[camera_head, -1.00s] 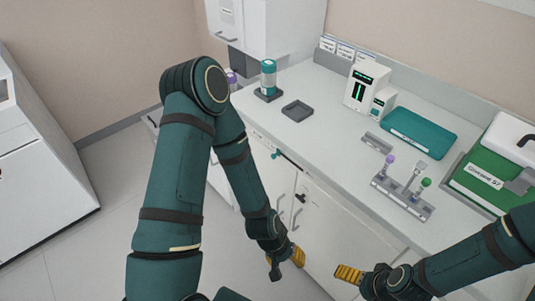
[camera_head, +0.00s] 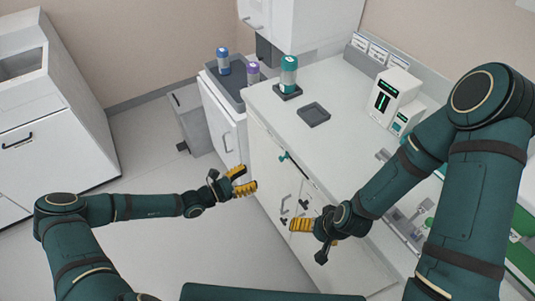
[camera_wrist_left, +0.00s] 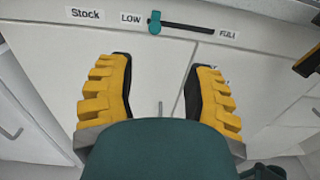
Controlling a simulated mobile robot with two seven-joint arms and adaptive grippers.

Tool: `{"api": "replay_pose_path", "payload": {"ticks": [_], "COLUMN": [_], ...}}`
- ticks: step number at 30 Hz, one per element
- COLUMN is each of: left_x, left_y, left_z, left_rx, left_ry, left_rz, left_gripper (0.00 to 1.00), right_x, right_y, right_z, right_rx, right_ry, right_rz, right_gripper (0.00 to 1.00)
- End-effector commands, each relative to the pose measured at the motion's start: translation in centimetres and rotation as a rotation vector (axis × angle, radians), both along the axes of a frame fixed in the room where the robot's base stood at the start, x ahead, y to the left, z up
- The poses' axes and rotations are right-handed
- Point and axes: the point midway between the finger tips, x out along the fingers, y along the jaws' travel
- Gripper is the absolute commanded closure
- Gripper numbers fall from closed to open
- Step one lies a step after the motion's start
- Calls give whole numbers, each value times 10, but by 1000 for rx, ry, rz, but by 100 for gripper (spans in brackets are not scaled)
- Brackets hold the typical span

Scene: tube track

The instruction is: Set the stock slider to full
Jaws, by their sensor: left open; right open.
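The stock slider's teal knob (camera_wrist_left: 155,22) sits at the LOW end of a dark horizontal track (camera_wrist_left: 195,27) on the white cabinet front. The "Stock" label (camera_wrist_left: 85,14) and LOW label (camera_wrist_left: 130,19) are left of the knob; the FULL label (camera_wrist_left: 227,33) is at the track's right end. In the head view the knob (camera_head: 283,156) is small, below the counter edge. My left gripper (camera_head: 243,180) is open and empty, left of the knob and apart from it; its spread yellow fingers (camera_wrist_left: 157,85) lie below the track in the wrist view. My right gripper (camera_head: 312,234) is open before the cabinet.
The counter (camera_head: 265,104) holds a teal-capped jar (camera_head: 289,72), a grey tray (camera_head: 314,114) and a white device (camera_head: 393,97). Cabinet handles (camera_head: 286,203) stick out below the slider. A grey bin (camera_head: 190,122) stands left. Open floor lies left of the cabinet.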

Motion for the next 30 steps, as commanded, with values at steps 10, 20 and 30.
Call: {"api": "replay_pose_path", "payload": {"ticks": [10,20,30], "left_x": [24,61,83], "left_y": [-25,-77,-106], "left_z": [1,1,1], "left_rx": [-19,-17,-14], "left_ry": [1,0,1], "left_rz": [19,18,18], "left_gripper": [48,48,48], "right_x": [0,-2,-4], "right_y": [0,0,1], "right_z": [-2,-7,-10], "right_rx": [0,0,2], "right_ry": [1,5,8], "right_rz": [0,4,6], "right_gripper": [0,0,0]}}
